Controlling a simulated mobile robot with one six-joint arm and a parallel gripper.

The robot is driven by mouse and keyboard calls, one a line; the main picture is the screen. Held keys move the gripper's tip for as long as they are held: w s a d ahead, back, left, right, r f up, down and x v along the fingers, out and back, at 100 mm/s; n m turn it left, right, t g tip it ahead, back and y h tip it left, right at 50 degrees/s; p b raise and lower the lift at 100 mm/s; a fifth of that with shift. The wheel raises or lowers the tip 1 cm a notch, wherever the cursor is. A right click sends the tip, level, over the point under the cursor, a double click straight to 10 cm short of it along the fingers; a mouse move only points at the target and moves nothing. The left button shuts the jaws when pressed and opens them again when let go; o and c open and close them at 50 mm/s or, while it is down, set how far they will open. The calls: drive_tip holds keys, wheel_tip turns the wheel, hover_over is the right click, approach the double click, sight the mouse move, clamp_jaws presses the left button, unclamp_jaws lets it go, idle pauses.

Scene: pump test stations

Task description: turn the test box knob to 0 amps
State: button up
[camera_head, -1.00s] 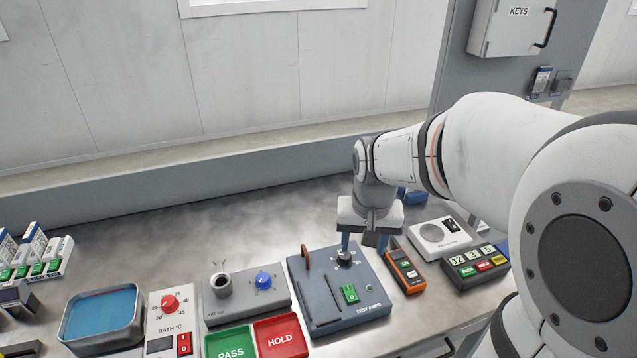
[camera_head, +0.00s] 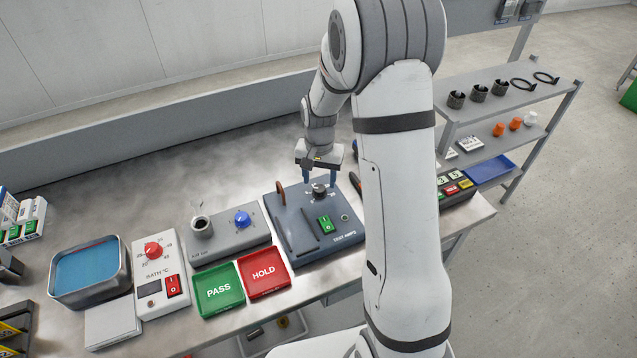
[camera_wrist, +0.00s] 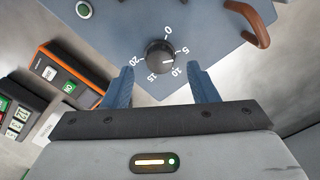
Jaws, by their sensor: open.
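The test box (camera_head: 290,243) is a blue-grey unit labelled TEST AMPS, with a green switch (camera_head: 325,224) and a brown handle (camera_head: 280,196). Its black knob (camera_head: 319,190) is at the back of the top face. In the wrist view the knob (camera_wrist: 159,53) is ringed by 0, 5, 10, 15 and 20. Its white mark seems to point between 5 and 10. My gripper (camera_head: 320,180) is open and empty, just behind and above the knob. In the wrist view its blue fingers (camera_wrist: 160,74) are to either side of the knob, apart from it.
Left of the box are the red HOLD tray (camera_head: 264,273), the green PASS tray (camera_head: 219,290), a grey unit with a blue knob (camera_head: 242,219) and the bath control (camera_head: 156,268). An orange meter (camera_wrist: 70,76) lies beside the box. A shelf rack (camera_head: 510,95) stands right.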

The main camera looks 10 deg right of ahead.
sight(319, 191)
drive_tip(key=shift+f, duration=1.5)
drive_tip(key=shift+c, duration=0.3)
drive_tip(key=c, duration=0.9)
